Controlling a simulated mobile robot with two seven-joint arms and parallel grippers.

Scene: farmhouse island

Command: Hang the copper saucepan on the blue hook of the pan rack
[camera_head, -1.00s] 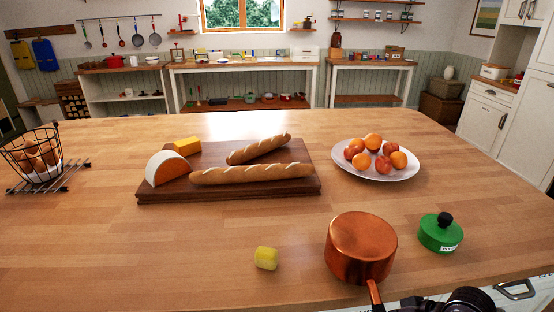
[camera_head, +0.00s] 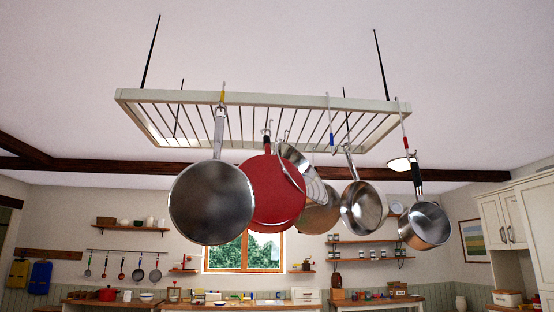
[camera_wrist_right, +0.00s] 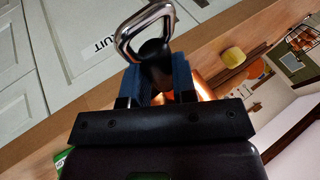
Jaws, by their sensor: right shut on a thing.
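The pan rack (camera_head: 260,98) is a pale slatted frame hung from the ceiling in the head view. The blue hook (camera_head: 331,139), a thin hook with a blue band, hangs from its near edge, right of centre. A steel pan (camera_head: 362,208) hangs close to its right; I cannot tell which hook bears that pan. In the right wrist view my right gripper (camera_wrist_right: 158,82) is shut on the handle of the copper saucepan (camera_wrist_right: 205,92). The handle's metal loop end (camera_wrist_right: 148,30) sticks out past the fingers; most of the pan is hidden. My left gripper is not in view.
A big frying pan (camera_head: 211,203) hangs from the yellow-banded hook (camera_head: 223,92). A red pan (camera_head: 268,190) and others crowd the middle. A small saucepan (camera_head: 425,225) hangs from the red-banded hook (camera_head: 406,142). The wrist view shows the worktop and pale cabinet fronts.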

